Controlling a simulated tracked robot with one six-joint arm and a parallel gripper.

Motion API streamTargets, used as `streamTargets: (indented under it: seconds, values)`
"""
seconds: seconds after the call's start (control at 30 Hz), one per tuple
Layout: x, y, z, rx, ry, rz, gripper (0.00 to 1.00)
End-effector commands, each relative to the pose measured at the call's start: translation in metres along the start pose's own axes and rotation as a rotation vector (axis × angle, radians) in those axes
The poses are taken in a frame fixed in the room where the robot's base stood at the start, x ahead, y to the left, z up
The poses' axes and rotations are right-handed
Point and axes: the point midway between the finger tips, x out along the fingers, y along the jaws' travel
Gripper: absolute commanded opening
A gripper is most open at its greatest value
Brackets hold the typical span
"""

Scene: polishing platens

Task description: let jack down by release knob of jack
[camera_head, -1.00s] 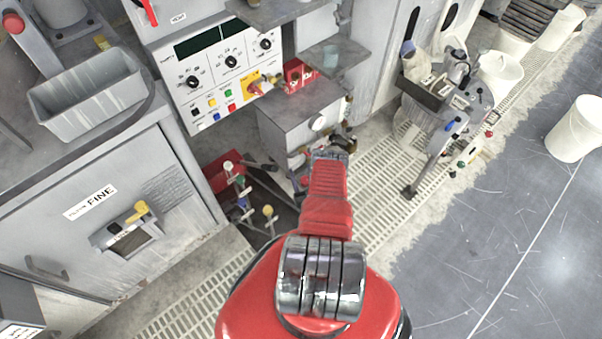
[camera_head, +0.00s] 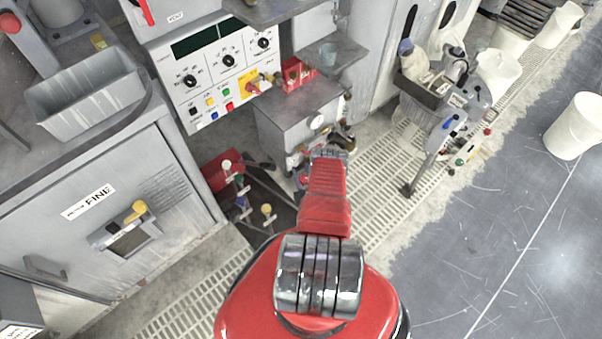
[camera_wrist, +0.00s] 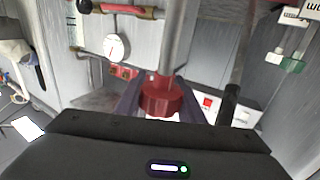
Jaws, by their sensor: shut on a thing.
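In the wrist view, a dark red ribbed knob (camera_wrist: 161,98), which looks like the release knob of the jack, sits at the end of a grey metal post (camera_wrist: 177,45). My gripper (camera_wrist: 160,93) has a finger on each side of the knob and is shut on it. In the head view, my red arm reaches toward the floor beside the grey cabinet and hides the gripper and the knob. I cannot tell the jack's whole shape or its height.
A round white gauge (camera_wrist: 116,47) is left of the post. A grey cabinet (camera_head: 287,115) with pipes stands beyond my arm. A red box (camera_head: 222,168) and several upright handles are left of it. A wheeled cart (camera_head: 457,125) stands right; open floor (camera_head: 500,235) lies beyond the grating.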

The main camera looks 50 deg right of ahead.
Motion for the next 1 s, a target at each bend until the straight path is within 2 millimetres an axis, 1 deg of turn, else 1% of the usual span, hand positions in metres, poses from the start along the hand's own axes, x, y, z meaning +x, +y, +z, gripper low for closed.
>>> streamTargets:
  seconds: [0.03, 0.27, 0.47, 1.0]
  values:
    - [0.001, -0.004, 0.002, 0.001, -0.006, -0.008, 0.13]
    - [0.002, -0.003, 0.003, 0.001, -0.008, 0.021, 0.13]
    - [0.002, -0.001, 0.003, 0.002, -0.009, 0.081, 0.13]
    - [0.0, 0.008, 0.002, 0.001, -0.008, 0.356, 0.13]
